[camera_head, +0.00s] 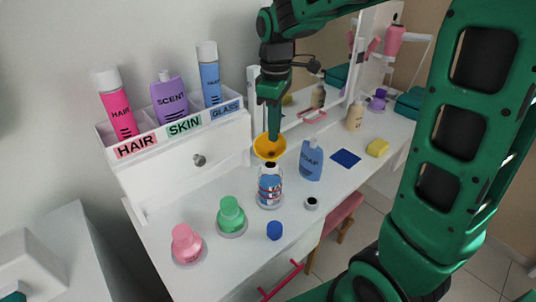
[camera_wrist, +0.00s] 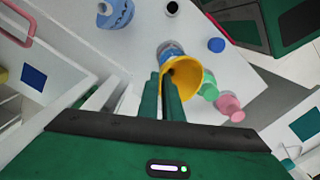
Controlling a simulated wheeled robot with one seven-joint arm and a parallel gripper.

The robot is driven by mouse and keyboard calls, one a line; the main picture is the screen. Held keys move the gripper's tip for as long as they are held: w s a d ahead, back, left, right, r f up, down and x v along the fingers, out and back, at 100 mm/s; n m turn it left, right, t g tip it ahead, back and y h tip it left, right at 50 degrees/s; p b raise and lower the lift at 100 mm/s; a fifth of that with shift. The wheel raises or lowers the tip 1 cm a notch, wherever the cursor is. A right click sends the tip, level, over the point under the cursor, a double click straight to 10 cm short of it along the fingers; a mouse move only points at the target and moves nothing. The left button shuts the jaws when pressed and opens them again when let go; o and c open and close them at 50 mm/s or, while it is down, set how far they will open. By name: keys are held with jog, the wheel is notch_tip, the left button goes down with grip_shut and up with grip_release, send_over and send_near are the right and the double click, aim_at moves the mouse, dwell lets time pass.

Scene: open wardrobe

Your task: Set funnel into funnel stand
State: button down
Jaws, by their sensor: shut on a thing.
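A yellow funnel (camera_head: 269,148) is held in the air above the white counter, with its wide mouth facing partly toward the head camera. My gripper (camera_head: 273,133) is shut on it. In the wrist view, the two green fingers (camera_wrist: 163,98) meet the edge of the funnel (camera_wrist: 190,85). A blue-and-white labelled bottle (camera_head: 270,190) with a dark top stands below the funnel, apart from it in the head view. A small white round piece with a dark centre (camera_head: 311,204) sits right of the bottle. It may be the funnel stand, but I cannot tell for sure.
A blue soap bottle (camera_head: 311,162) stands close right of the funnel. Green (camera_head: 231,213) and pink (camera_head: 186,243) bottles and a blue cap (camera_head: 274,230) are at the front. A labelled rack (camera_head: 160,139) is at the back left. A yellow sponge (camera_head: 377,148) lies at the right.

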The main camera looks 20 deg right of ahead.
jog(key=shift+r, duration=0.2)
dwell(0.4)
jog(key=shift+r, duration=2.5)
